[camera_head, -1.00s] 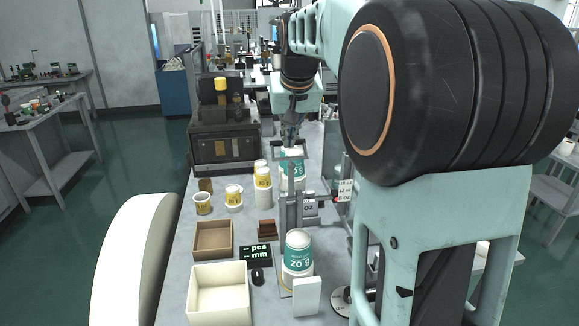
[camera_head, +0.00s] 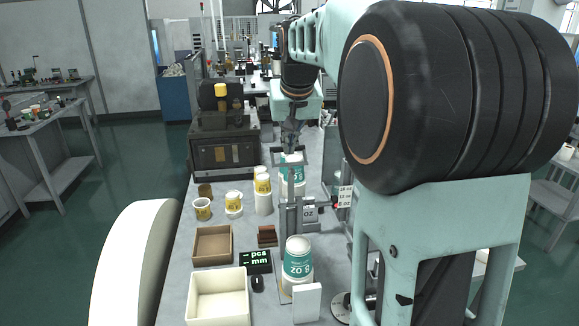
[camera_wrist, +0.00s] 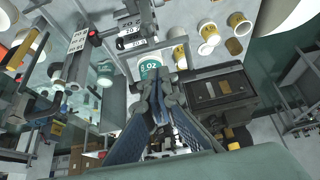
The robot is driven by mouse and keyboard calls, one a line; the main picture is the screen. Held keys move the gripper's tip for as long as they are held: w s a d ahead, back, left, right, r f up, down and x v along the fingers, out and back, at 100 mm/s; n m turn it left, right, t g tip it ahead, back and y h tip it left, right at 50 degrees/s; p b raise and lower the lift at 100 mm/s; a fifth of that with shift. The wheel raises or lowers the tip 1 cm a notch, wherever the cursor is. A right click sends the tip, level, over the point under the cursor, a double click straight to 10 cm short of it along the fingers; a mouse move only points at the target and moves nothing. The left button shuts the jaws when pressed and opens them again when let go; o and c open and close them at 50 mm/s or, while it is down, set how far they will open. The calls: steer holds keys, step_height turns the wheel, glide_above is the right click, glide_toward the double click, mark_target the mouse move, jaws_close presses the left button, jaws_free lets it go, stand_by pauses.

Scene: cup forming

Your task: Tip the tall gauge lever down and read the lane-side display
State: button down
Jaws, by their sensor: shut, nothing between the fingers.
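The black display (camera_head: 255,261) with green text stands on the bench beside the lane; it shows "pcs" and "mm" with a dash and no readable number. Upright metal gauge posts (camera_head: 291,214) stand behind a green 8 OZ cup stack (camera_head: 298,262). Another green 8 OZ cup (camera_head: 292,180) is farther back; a green cup also shows in the wrist view (camera_wrist: 149,68). My gripper (camera_head: 291,148) is shut and empty, above and close to the farther cup. It also shows in the wrist view (camera_wrist: 157,90). I cannot tell which part is the tall lever, or whether my gripper touches anything.
A brown tray (camera_head: 212,245) and a cream bin (camera_head: 218,297) sit at the left front of the bench. Yellow-banded cups (camera_head: 233,203) stand behind them. A dark machine (camera_head: 224,145) is at the back left. A red knob (camera_head: 336,206) is right of the posts.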

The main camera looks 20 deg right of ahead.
steer(key=shift+s+f, duration=0.1)
steer(key=shift+f, duration=0.3)
